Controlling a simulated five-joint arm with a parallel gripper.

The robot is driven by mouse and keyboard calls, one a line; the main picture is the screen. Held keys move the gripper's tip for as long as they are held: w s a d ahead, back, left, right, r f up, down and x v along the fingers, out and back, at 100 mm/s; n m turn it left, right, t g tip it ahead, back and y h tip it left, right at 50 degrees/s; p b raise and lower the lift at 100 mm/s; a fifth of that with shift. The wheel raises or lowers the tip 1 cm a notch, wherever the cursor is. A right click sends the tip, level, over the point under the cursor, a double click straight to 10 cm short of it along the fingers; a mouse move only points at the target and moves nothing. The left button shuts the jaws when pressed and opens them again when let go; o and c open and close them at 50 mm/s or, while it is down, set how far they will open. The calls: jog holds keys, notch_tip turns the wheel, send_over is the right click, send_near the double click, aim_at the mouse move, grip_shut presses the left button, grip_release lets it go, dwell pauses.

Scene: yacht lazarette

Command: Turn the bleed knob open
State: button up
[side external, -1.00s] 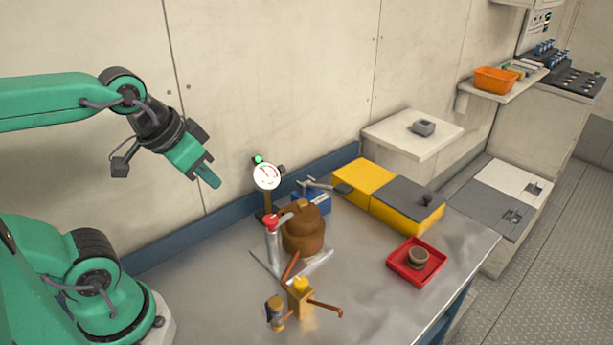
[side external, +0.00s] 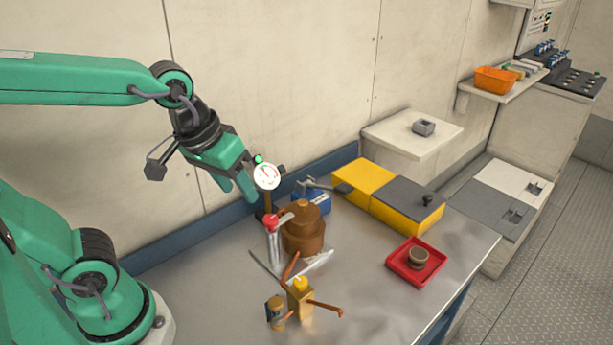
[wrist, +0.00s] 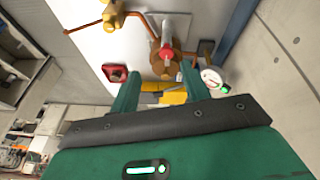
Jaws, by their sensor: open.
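A red knob (side external: 271,222) with a pale lever sits on top of an upright silver cylinder (side external: 275,250), beside a brown rounded housing (side external: 303,230). A brass block (side external: 300,303) with a yellow cap (side external: 300,283) and copper pipes stands nearer the camera. I cannot tell for certain which is the bleed knob. The red knob also shows in the wrist view (wrist: 166,53), beyond my fingertips. My gripper (side external: 237,190) is open and empty, above and to the left of the red knob, near the round white gauge (side external: 267,176). The gripper (wrist: 159,84) touches neither knob.
A blue item (side external: 315,203) with a grey handle lies behind the brown housing. A yellow and grey box (side external: 365,180) stands to the right. A red tray (side external: 402,272) holds a small brown round part (side external: 418,257). The bench top is clear at the front left.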

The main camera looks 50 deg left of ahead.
jog(key=w+d+f+n+g, duration=0.2)
jog(key=w+d+f+n, duration=0.1)
jog(key=d, duration=0.3)
jog(key=n+g, duration=0.2)
jog(key=n, duration=0.1)
send_over(300, 280)
jog(key=shift+y, duration=0.3)
notch_tip(300, 280, down, 4)
jog(key=shift+d+f, duration=0.1)
jog(key=shift+f, duration=0.1)
jog(key=shift+f, duration=0.1)
jog(key=shift+f, duration=3.8)
jog(key=c, duration=1)
